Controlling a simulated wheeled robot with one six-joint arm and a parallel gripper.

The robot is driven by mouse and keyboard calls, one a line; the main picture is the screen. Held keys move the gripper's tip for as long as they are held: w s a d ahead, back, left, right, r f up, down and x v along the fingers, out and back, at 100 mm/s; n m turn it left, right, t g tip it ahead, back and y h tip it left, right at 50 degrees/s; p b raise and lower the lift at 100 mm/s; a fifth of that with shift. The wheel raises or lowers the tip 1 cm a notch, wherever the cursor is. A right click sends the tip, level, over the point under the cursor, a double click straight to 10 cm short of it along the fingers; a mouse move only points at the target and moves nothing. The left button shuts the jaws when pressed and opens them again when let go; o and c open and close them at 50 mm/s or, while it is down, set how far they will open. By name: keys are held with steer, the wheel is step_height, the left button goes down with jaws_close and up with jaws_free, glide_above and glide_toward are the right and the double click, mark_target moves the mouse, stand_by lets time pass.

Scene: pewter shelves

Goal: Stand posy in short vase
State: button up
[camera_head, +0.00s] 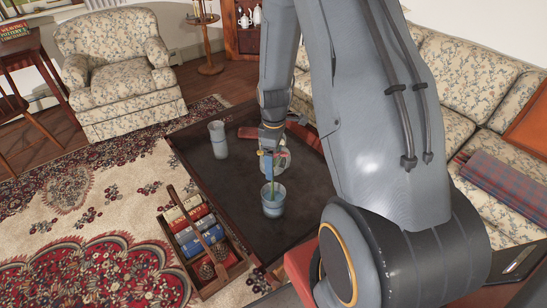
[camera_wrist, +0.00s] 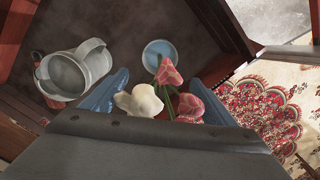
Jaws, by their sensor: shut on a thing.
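My gripper (camera_head: 268,166) is shut on the posy (camera_head: 273,181), above the dark low table. In the wrist view the posy (camera_wrist: 168,98) shows pink tulips and a cream bloom between my blue fingers. The short vase (camera_head: 272,204), a pale blue-grey cup, stands upright on the table below my gripper. In the wrist view the short vase (camera_wrist: 160,52) shows its open mouth just beyond the blooms. In the head view the green stem overlaps the vase mouth; I cannot tell whether its end is inside.
A taller grey vase (camera_head: 218,141) stands left on the table. A grey jug (camera_wrist: 78,72) stands close behind my gripper. A wooden caddy of books (camera_head: 204,240) sits at the table's left front side. An armchair (camera_head: 115,65) and a sofa (camera_head: 455,85) flank the table.

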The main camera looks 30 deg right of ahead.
steer(key=shift+f+b, duration=0.85)
steer(key=shift+f, duration=1.25)
steer(key=o, duration=1.2)
steer(key=shift+c, duration=0.2)
steer(key=shift+r+b, duration=0.3)
steer(key=shift+r, duration=3.65)
